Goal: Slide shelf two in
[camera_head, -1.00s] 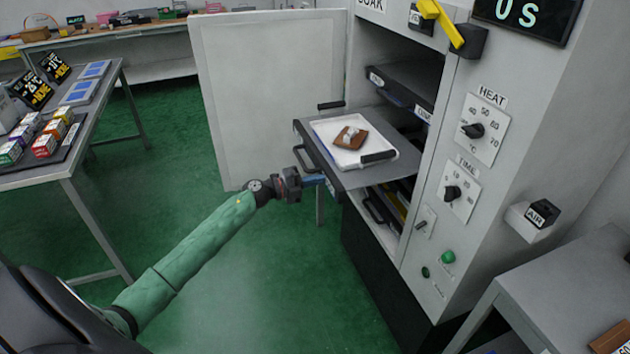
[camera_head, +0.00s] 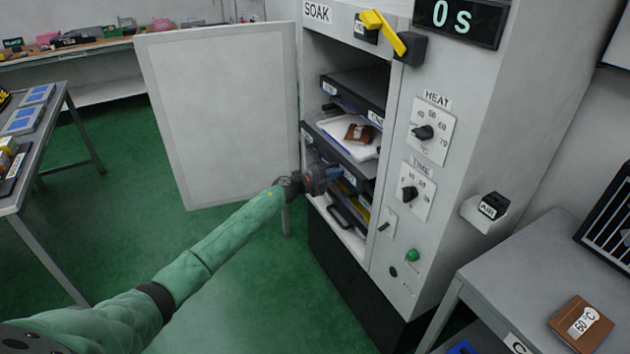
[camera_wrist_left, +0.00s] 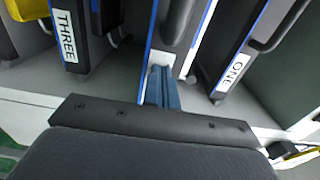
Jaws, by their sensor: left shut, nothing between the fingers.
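Shelf two (camera_head: 318,136) is the middle shelf inside the grey cabinet, between an upper and a lower shelf. It is mostly inside the opening. A white tray (camera_head: 334,128) with a brown block (camera_head: 360,133) lies on it. My left gripper (camera_head: 332,173) is shut and empty at the shelf's front edge. In the left wrist view its blue fingers (camera_wrist_left: 160,88) point at the front of the shelf between the ones labelled THREE and ONE, next to its dark handle (camera_wrist_left: 177,22). Whether they touch it is unclear. My right gripper is not in view.
The cabinet door (camera_head: 222,110) stands wide open on the left. Shelf one (camera_head: 358,88) is above, with more shelves below. A yellow lever (camera_head: 385,32) and dials are on the cabinet's front. A grey table (camera_head: 530,265) stands at the right.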

